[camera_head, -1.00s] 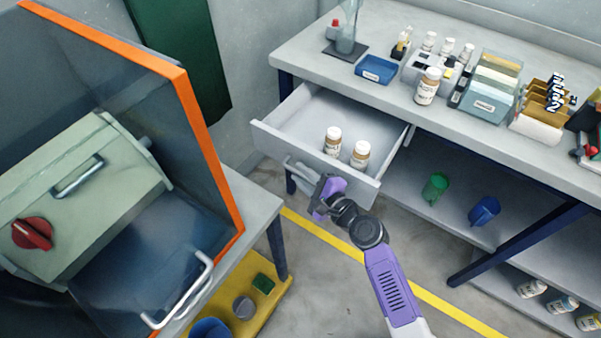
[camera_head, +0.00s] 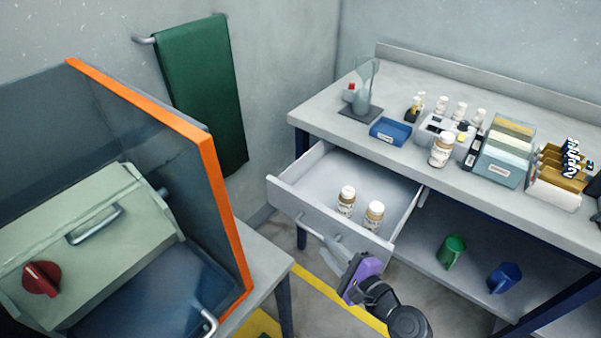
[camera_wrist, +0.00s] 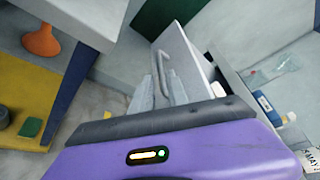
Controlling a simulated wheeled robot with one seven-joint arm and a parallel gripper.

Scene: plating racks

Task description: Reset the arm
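My gripper (camera_head: 338,246), with its purple body, is low in the centre of the head view, just in front of the pulled-out drawer (camera_head: 296,191). Its two grey fingers (camera_wrist: 160,88) stand apart in the wrist view, with nothing seen held between them. They point toward the drawer's bar handle (camera_wrist: 168,72); whether they touch it I cannot tell. The handle also shows in the head view (camera_head: 312,228). My arm runs off the bottom edge of the head view.
Two brown, white-capped bottles (camera_head: 346,200) (camera_head: 374,215) stand in the drawer. The workbench (camera_head: 400,165) carries bottles, a blue tray and racks. An orange-edged enclosure (camera_head: 215,190) stands at left.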

